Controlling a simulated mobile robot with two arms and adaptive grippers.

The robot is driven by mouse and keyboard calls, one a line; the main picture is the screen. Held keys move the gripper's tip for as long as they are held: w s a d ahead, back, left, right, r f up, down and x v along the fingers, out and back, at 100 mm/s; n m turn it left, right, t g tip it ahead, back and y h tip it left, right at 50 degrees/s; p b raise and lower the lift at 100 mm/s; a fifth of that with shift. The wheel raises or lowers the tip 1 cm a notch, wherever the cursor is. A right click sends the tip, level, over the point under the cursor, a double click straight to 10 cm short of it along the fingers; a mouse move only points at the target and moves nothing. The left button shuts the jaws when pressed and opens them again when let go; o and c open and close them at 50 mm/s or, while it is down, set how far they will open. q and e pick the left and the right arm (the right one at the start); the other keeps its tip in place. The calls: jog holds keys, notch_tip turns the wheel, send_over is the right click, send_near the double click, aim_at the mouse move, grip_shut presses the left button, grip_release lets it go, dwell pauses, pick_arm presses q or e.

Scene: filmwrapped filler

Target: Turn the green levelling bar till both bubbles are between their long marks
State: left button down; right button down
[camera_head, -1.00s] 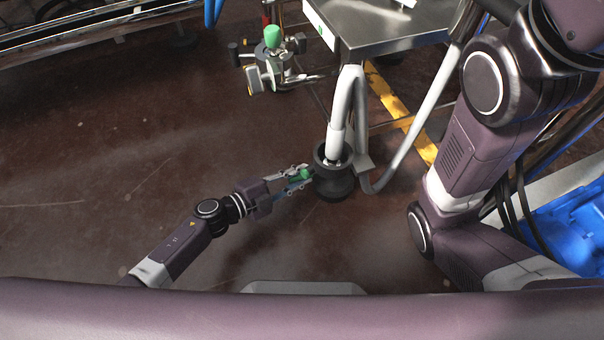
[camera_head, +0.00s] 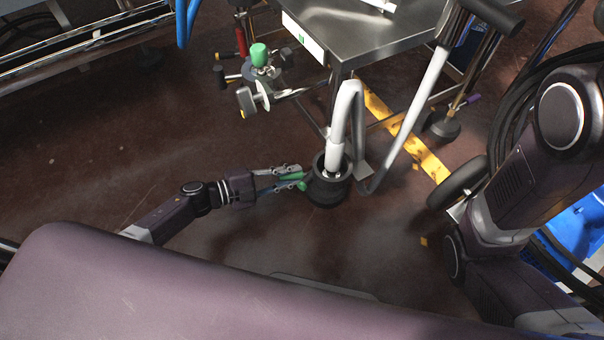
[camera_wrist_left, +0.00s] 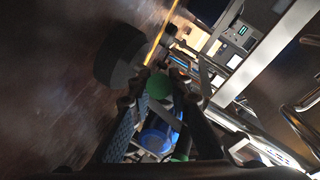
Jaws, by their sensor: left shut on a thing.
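The green levelling bar (camera_head: 301,186) sticks out beside a black round foot (camera_head: 328,190) under a white bent tube. My left gripper (camera_head: 294,178) is shut on the bar, close to the foot's left side. Its fingers hide part of the bar. In the left wrist view, a round green end (camera_wrist_left: 158,85) shows between the dark fingers, with another green part below it. I cannot make out the bubbles or their long marks in either view. My right arm is at the right of the head view, but its gripper is not in view.
A steel table (camera_head: 375,45) stands above and behind the foot. A green-topped fitting (camera_head: 259,56) with side knobs is at its left. A black wheel (camera_head: 462,183) is to the right.

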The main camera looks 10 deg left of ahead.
pick_arm(q)
jog(key=c, duration=1.8)
grip_release()
jog(key=shift+a, duration=0.1)
jog(key=v, duration=1.2)
